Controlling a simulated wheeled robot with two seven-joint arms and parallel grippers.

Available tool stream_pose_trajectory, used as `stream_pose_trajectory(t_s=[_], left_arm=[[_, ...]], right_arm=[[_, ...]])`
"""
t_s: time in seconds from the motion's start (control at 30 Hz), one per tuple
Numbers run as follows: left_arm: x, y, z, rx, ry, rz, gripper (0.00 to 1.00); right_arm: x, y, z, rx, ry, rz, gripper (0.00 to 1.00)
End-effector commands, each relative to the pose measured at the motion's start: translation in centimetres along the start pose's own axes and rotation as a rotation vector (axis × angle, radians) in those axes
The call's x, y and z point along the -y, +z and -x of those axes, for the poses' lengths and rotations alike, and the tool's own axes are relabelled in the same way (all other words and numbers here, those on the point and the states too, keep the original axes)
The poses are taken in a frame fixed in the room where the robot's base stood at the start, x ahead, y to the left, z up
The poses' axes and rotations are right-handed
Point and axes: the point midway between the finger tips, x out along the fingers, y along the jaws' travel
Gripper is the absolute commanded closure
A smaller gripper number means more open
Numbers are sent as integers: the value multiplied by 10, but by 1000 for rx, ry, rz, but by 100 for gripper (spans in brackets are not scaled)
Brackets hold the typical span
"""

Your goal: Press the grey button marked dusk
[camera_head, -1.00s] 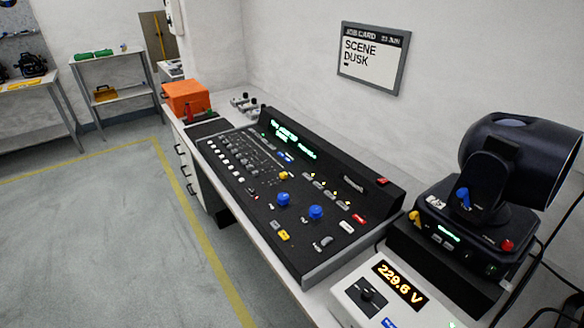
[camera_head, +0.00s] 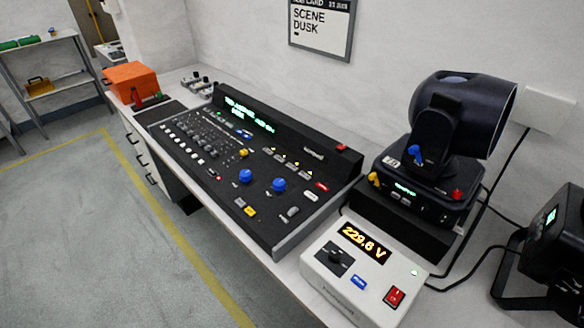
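A black lighting console (camera_head: 315,214) lies on the bench in the middle. A row of grey buttons (camera_head: 280,158), each with a small yellow light by it, runs along its right half. Other grey keys (camera_head: 240,202) sit nearer the front edge. The labels are too small to read, so I cannot tell which button is marked dusk. The console's green display (camera_head: 247,116) is lit, its text not clearly readable. A wall card (camera_head: 321,24) reads "SCENE DUSK". Neither of my grippers is in view.
Two blue knobs (camera_head: 246,176), a yellow button (camera_head: 250,211) and a red button (camera_head: 321,186) share the console. A moving-head lamp (camera_head: 460,110) stands to its right. In front is a white meter box (camera_head: 352,275) reading 229.6 V. An orange case (camera_head: 132,80) sits at the far left.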

Motion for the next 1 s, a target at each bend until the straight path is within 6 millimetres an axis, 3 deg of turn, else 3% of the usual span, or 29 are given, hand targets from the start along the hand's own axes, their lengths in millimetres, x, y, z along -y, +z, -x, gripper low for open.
stream_pose_trajectory(t_s=[0.03,0.27,1.0], left_arm=[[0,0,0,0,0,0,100],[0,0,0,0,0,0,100],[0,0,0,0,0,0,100]], right_arm=[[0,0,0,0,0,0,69],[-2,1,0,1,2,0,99],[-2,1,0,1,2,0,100]])
